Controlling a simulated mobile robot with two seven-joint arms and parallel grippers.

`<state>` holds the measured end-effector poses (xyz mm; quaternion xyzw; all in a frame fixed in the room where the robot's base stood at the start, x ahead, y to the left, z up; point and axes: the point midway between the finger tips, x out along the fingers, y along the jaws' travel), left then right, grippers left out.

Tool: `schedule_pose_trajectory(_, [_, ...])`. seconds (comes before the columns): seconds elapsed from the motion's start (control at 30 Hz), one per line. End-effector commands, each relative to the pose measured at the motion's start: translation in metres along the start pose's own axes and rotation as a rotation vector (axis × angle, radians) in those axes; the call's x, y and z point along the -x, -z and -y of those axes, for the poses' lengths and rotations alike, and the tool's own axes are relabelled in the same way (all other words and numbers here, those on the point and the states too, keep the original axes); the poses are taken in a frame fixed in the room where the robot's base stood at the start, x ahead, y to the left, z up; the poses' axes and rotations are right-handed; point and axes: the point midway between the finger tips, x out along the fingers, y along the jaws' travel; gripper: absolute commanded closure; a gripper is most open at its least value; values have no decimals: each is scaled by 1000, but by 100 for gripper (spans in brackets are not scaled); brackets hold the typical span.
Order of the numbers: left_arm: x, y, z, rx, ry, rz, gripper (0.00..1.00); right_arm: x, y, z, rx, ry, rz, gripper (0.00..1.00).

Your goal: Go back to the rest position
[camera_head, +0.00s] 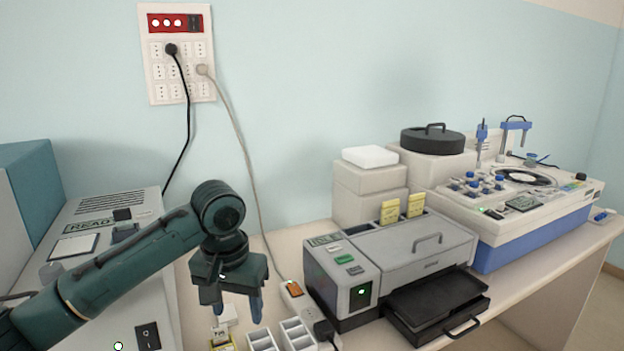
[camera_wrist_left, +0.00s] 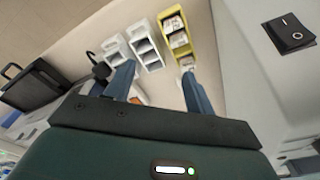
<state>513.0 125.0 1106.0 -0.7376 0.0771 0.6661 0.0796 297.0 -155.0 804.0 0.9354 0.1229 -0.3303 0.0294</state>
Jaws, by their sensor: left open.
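My left gripper (camera_head: 233,305) is open and points down above the bench, with its arm coming in from the left. Nothing shows between its two blue fingers, which also show spread apart in the left wrist view (camera_wrist_left: 160,82). Below and beyond the fingers are two white slide racks (camera_head: 282,338) and a yellow rack (camera_wrist_left: 179,38) holding slides. The fingers look apart from the racks. My right gripper is in neither view.
A grey slide printer (camera_head: 410,250) with a black tray (camera_head: 437,303) stands right of the gripper. A pale machine (camera_head: 112,215) stands at left. A power strip (camera_head: 293,297) lies near the racks. A white and blue machine (camera_head: 520,235) stands at far right.

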Motion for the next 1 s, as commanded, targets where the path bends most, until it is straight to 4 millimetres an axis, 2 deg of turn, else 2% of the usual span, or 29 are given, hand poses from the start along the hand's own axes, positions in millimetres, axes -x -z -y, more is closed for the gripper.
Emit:
schedule_pose_trajectory(0.03, [-24,-12,-17,-53,-39,-2,46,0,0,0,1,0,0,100])
schedule_pose_trajectory(0.2, [-75,-47,-57,-170,-151,-62,46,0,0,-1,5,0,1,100])
schedule_pose_trajectory(0.33, [-103,-76,-77,-205,-225,-119,46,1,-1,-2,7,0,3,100])
schedule_pose_trajectory(0.47, [-125,-107,-85,-195,-277,-181,46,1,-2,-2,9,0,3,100])
schedule_pose_trajectory(0.57, [-139,-133,-82,-162,-287,-222,46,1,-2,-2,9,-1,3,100])
schedule_pose_trajectory(0.67, [-151,-162,-71,-114,-271,-253,46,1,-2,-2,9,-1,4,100])
schedule_pose_trajectory(0.8, [-163,-203,-46,-46,-205,-268,46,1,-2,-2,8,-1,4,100])
schedule_pose_trajectory(1.0, [-171,-257,-10,20,-84,-246,46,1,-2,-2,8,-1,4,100])
